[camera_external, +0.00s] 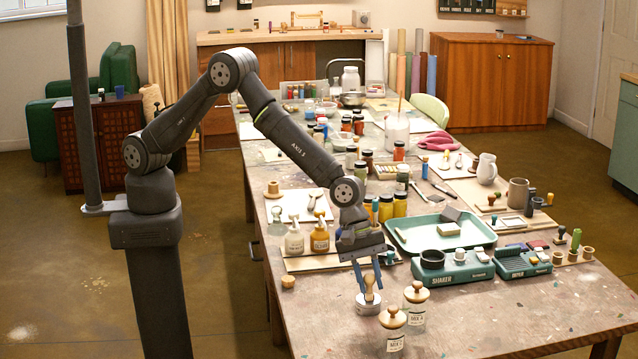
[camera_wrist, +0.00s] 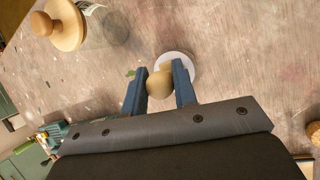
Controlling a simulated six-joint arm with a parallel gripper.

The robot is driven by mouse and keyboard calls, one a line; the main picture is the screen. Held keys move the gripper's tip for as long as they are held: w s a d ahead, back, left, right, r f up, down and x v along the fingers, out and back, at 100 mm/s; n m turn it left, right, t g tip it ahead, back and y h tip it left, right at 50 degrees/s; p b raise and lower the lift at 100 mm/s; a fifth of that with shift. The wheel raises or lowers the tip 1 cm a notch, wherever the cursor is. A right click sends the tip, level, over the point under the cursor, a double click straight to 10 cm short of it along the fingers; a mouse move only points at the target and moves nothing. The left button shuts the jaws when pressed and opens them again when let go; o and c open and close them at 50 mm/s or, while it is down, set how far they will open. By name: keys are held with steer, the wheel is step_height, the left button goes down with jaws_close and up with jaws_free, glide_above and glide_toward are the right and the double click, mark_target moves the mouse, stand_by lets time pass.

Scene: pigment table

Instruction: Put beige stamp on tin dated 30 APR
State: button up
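My gripper (camera_external: 368,276) points down near the front of the table, with its two blue fingers on either side of the beige stamp's rounded handle (camera_external: 369,283). In the wrist view the fingers (camera_wrist: 160,88) appear to press against both sides of the beige stamp's knob (camera_wrist: 160,82). A round, pale metal tin (camera_external: 367,307) sits directly under the stamp, and its light top (camera_wrist: 178,62) shows behind the knob in the wrist view. The tin's label is too small to read. I cannot tell whether the stamp's base touches the tin.
Two glass jars with wooden knob lids (camera_external: 392,328) (camera_external: 414,303) stand close to the right of the tin. A green shaker unit (camera_external: 453,270) and a teal tray (camera_external: 405,240) lie behind. The front right of the table is clear.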

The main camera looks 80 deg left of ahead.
mark_target(370, 274)
steer(key=o, duration=0.4)
steer(key=shift+c, duration=0.2)
steer(key=shift+r, duration=0.15)
steer(key=shift+a+r, duration=0.1)
steer(key=shift+r, duration=0.2)
steer(key=v, duration=1.1)
steer(key=shift+s+a+r, duration=0.1)
steer(key=x, duration=1.2)
steer(key=shift+f, duration=0.25)
step_height(370, 274, up, 3)
steer(key=shift+r, duration=0.75)
